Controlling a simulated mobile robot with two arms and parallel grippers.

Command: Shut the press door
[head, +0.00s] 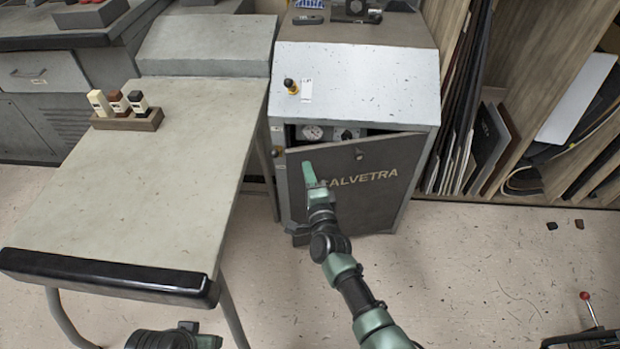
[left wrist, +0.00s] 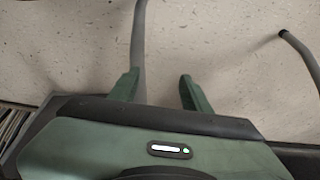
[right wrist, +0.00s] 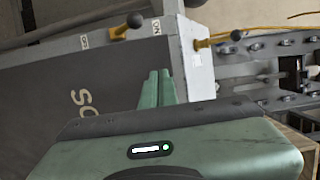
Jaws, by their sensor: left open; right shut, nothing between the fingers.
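The press door (head: 365,190) is a dark panel with pale lettering on the front of a grey cabinet (head: 355,75) with a light sloped top. It stands ajar, its left side swung out; a gauge (head: 312,132) shows in the gap above it. A small round knob (head: 359,154) sits near its top edge. My right gripper (head: 308,174) is shut and empty at the door's left part; I cannot tell whether it touches. Its closed fingers (right wrist: 160,88) show in the right wrist view. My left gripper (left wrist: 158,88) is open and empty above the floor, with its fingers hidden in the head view.
A grey worktable (head: 180,180) with a black front edge stands left of the cabinet, holding a small rack (head: 128,120). Upright boards (head: 470,125) fill a wooden rack on the right. Floor (head: 470,270) in front of the cabinet's right side is mostly clear.

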